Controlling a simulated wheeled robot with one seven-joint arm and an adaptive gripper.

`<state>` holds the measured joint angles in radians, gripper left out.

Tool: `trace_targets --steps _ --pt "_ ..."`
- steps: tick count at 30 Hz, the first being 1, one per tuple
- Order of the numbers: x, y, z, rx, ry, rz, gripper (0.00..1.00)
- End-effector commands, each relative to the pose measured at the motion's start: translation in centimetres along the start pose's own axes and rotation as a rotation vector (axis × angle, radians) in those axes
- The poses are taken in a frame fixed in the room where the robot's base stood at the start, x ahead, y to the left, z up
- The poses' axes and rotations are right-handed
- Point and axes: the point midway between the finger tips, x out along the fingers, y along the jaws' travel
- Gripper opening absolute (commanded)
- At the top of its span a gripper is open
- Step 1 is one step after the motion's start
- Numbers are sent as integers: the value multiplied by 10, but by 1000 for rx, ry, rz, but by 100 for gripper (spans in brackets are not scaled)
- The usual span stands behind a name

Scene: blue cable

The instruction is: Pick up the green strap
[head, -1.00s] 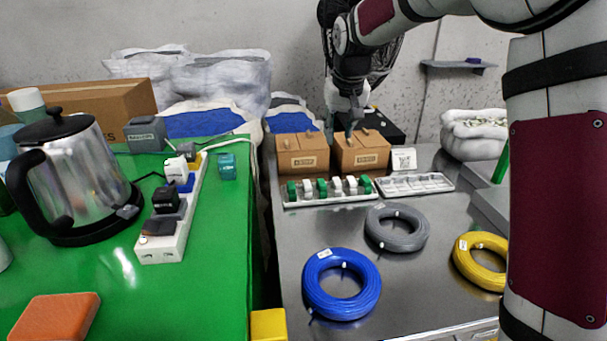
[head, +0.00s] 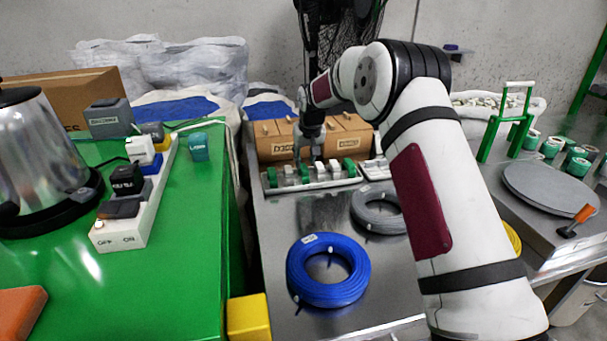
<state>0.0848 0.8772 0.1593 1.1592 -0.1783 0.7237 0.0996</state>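A shallow white tray (head: 330,185) on the metal table holds a row of small green and white rolled pieces. The green ones, which look like rolled straps, include one at the left end (head: 272,177), one near the middle (head: 304,173) and one towards the right (head: 348,167). My gripper (head: 309,157) points down just above and behind the middle of this row, near the middle green roll. Its two dark fingers look spread apart, with nothing seen held between them. They are small in view, and whether they touch a roll cannot be told.
Brown boxes (head: 345,137) stand right behind the tray. A blue cable coil (head: 328,290) and a grey coil (head: 378,222) lie in front; my arm partly covers the grey and yellow coils. A green table (head: 190,235) with a power strip (head: 127,238) is at left.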

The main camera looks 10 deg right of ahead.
Motion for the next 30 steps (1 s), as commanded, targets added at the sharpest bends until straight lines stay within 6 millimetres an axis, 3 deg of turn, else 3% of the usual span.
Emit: trace_targets --steps 8,17,24,25,28,30 --pt "16 0 1 -1 0 0 30" --pt "57 -1 3 -1 -2 0 30" --pt "59 -1 2 -1 0 0 30" --pt "59 -1 2 -1 0 0 28" --pt "59 -1 2 -1 0 0 6" --pt "59 -1 2 -1 0 0 6"
